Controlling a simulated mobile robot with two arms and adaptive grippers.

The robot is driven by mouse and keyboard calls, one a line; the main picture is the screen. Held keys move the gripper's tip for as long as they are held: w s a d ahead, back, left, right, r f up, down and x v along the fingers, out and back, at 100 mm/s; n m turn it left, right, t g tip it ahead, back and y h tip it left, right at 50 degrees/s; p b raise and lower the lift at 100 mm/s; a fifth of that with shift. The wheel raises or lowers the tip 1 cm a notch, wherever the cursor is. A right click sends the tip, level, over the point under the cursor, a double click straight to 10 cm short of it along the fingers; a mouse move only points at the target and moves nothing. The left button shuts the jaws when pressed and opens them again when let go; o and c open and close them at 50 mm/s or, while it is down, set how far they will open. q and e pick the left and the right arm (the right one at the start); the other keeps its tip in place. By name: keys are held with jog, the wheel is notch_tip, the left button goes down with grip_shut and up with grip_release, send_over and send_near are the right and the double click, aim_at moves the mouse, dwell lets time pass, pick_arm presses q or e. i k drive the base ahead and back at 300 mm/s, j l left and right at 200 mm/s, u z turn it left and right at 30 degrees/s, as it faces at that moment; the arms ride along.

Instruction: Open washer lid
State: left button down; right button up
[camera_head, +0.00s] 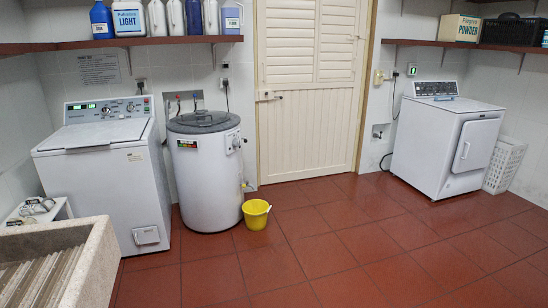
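A white top-loading washer (101,178) stands at the left against the back wall, with a control panel at its back edge. Its lid (94,138) lies flat and shut on top, with a dark strip along the lid's front part. Neither of my grippers shows in the head view, so whether they are open or shut cannot be seen.
A stone washboard sink (102,252) fills the lower left, in front of the washer. A round white tank (207,180) and a yellow bucket (256,213) stand right of the washer. A second white machine (445,148) stands at the right. The red tiled floor (340,245) is clear.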

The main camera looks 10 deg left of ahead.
aim_at(76, 136)
jog(key=i+j+u, duration=0.15)
jog(key=i+u, duration=0.35)
jog(key=i, duration=0.2)
jog(key=i+l+u, duration=0.1)
jog(key=i+u, duration=0.35)
jog(key=i, duration=0.3)
